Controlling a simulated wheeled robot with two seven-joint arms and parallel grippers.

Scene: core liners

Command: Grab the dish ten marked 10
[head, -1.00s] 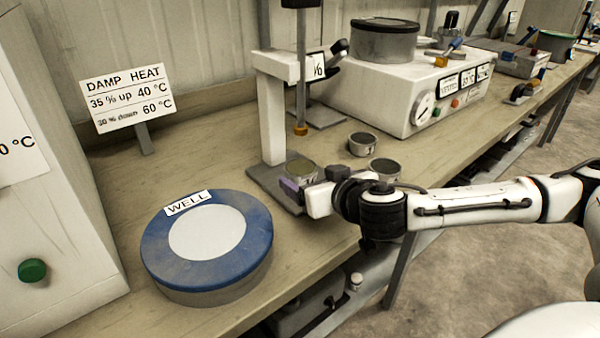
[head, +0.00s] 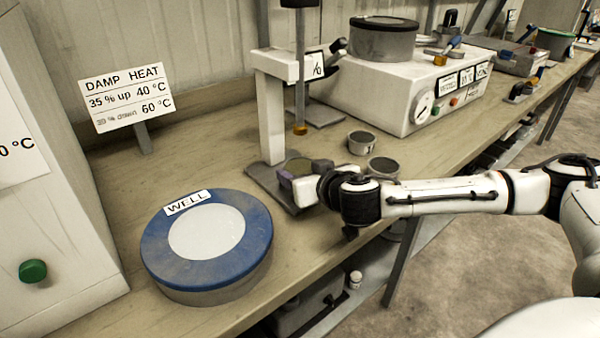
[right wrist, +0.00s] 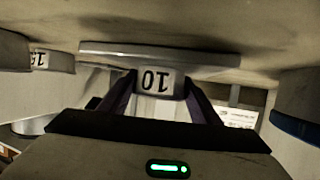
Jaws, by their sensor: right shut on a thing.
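The small dish (head: 298,166) is a round metal dish with a dark greenish top, at the grey base plate of the white stand. In the right wrist view its label reads 10, upside down, on the dish (right wrist: 156,82). My right gripper (right wrist: 158,98) is shut on this dish, with a dark purple finger on each side of it. In the head view the right gripper (head: 293,184) comes in from the right at the dish's near side. Whether the dish touches the plate is hard to tell. My left gripper is not in view.
Two similar dishes stand close on the right, one farther back (head: 361,143) and one beside my wrist (head: 384,168). The white stand (head: 270,115) rises just behind. The blue-lidded WELL (head: 207,240) is at the front left. Bench between the WELL and the sign (head: 127,98) is clear.

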